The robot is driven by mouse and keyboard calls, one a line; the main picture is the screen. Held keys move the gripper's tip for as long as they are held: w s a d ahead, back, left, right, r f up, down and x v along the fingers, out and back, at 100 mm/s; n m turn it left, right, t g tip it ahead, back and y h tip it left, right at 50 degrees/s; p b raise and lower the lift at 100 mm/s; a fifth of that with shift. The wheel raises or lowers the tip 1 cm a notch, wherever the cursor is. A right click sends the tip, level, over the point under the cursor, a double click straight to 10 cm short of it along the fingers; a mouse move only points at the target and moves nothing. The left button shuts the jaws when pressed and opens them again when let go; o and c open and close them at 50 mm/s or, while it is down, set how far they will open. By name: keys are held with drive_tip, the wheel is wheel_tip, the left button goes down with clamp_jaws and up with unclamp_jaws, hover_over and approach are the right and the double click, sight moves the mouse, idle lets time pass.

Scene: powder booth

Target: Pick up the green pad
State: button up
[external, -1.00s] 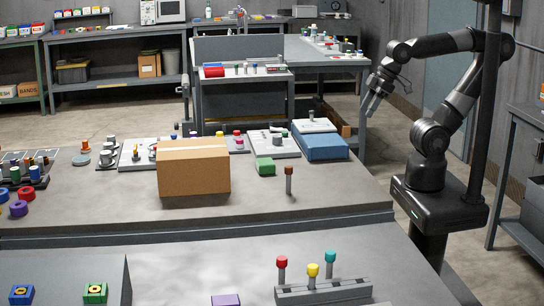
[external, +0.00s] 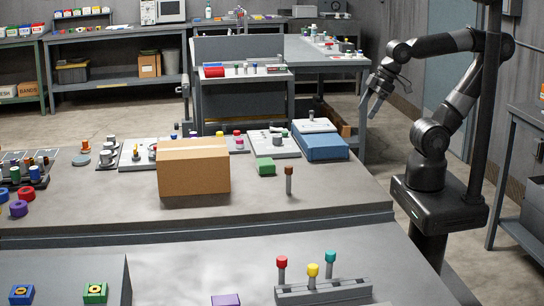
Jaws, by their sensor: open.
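A small green block-like pad (external: 265,166) lies on the grey bench top, between the cardboard box and the blue box. My gripper (external: 369,108) is open and empty. It hangs in the air to the right of and above the pad in the picture, well apart from it, past the bench's right edge. Another green piece (external: 95,292) with a yellow and dark centre lies on the nearer surface at the lower left.
A cardboard box (external: 194,172) stands left of the pad. A blue box (external: 321,146) lies to its right, and a brown-topped peg (external: 289,180) stands in front. A grey panel with knobs (external: 268,146) is behind. The bench's right front area is clear.

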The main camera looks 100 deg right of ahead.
drive_tip(key=o, duration=0.4)
drive_tip(key=g, duration=0.6)
hover_over(262, 161)
wheel_tip(262, 161, down, 8)
drive_tip(key=f, duration=0.5)
drive_tip(key=shift+s+d+f, duration=0.15)
drive_tip(key=shift+s+d, duration=0.05)
drive_tip(key=shift+s, duration=0.15)
drive_tip(key=shift+w+a+f, duration=0.1)
drive_tip(key=shift+f, duration=0.8)
drive_tip(key=shift+w+a+f, duration=0.15)
drive_tip(key=shift+f, duration=0.7)
drive_tip(key=shift+w+a+f, duration=0.1)
drive_tip(key=shift+f, duration=0.8)
